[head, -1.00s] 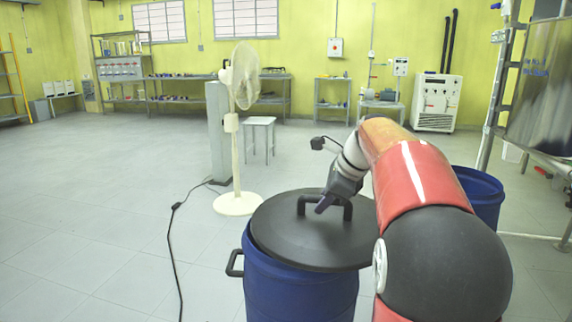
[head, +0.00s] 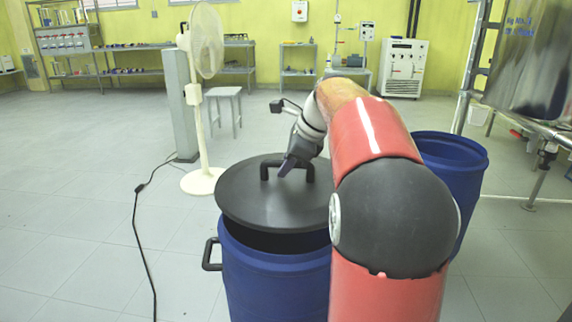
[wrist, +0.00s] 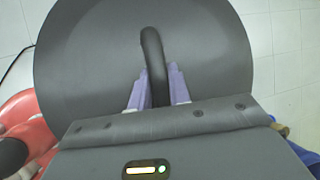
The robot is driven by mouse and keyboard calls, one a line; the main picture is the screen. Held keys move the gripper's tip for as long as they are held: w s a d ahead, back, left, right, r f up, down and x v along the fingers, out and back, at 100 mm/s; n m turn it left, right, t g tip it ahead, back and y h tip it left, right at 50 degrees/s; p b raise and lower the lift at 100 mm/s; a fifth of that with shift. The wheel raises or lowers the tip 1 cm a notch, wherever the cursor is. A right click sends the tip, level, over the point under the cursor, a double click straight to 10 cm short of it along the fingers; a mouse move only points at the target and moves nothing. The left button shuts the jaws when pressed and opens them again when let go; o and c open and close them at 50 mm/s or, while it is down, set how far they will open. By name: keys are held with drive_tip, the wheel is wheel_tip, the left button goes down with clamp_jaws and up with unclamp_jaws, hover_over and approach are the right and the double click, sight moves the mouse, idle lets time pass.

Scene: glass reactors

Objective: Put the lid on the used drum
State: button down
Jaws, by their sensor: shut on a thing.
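The round dark grey lid (head: 245,200) is held above a blue drum (head: 268,275) with a black side handle. A dark gap shows between the lid's front edge and the drum's rim, and the lid sits shifted toward the back of the opening. My gripper (head: 289,166) is shut on the black arched handle (head: 268,166) of the lid. In the wrist view, the fingers (wrist: 157,85) close around the handle (wrist: 152,50), and the lid (wrist: 85,55) fills most of the picture. Whether the lid's far side touches the drum is hidden.
A second blue drum (head: 452,170), open at the top, stands to the right behind my arm. A white fan (head: 203,120) on a round base stands at the left, with a black cable (head: 142,240) on the floor. A stool (head: 223,105) stands behind.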

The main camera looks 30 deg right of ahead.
sight(286, 180)
drive_tip(key=shift+f+b, duration=2.1)
drive_tip(key=shift+b, duration=0.15)
drive_tip(key=shift+f+b, duration=0.55)
drive_tip(key=shift+f, duration=0.7)
drive_tip(key=shift+s+f, duration=0.1)
drive_tip(key=c, duration=1.2)
unclamp_jaws()
drive_tip(key=shift+c, duration=0.2)
drive_tip(key=p+v, duration=0.2)
drive_tip(key=v, duration=0.6)
